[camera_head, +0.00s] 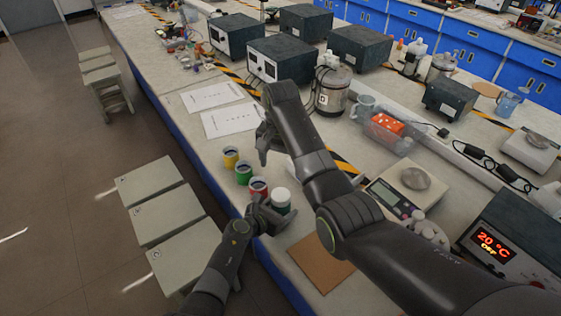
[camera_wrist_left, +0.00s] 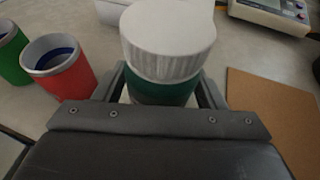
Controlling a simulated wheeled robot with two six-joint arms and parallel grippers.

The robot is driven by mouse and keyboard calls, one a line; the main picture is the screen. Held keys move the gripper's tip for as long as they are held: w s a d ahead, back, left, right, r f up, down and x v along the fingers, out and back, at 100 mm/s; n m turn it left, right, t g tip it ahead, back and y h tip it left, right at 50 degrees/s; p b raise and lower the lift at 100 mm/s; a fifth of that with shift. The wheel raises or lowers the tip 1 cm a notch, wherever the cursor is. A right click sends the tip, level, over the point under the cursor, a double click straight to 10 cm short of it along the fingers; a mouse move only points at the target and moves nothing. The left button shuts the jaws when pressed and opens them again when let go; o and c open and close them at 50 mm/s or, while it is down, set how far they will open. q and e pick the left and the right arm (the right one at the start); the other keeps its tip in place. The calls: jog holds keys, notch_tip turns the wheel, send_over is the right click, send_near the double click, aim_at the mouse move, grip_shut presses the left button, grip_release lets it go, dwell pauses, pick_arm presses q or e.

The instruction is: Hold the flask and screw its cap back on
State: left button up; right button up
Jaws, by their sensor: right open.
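The flask has a dark green body (camera_wrist_left: 160,93) and a wide white ribbed cap (camera_wrist_left: 168,38) sitting on its top. In the head view the white cap (camera_head: 281,196) and green body (camera_head: 282,210) stand at the table's near edge. My left gripper (camera_head: 264,212) is at the flask's side, its fingers on both sides of the green body below the cap. Whether the cap is fully tightened cannot be seen. My right gripper (camera_head: 263,150) is open and empty, pointing down over the table beyond the flask, away from the cap.
A red cup (camera_head: 258,188), a green cup (camera_head: 243,172) and a yellow cup (camera_head: 231,157) stand in a row beyond the flask. A brown board (camera_head: 318,268) lies nearer. A scale (camera_head: 400,190) stands to the right. Stools (camera_head: 160,215) line the table's left side.

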pick_arm(q)
jog(key=shift+o, duration=1.3)
jog(key=shift+s+a+r+p, duration=0.35)
jog(key=shift+s+a+p, duration=0.05)
jog(key=shift+s, duration=0.1)
jog(key=p+v, duration=0.1)
jog(key=v, duration=1.5)
jog(key=shift+s+a+f, duration=0.1)
jog(key=shift+f, duration=0.1)
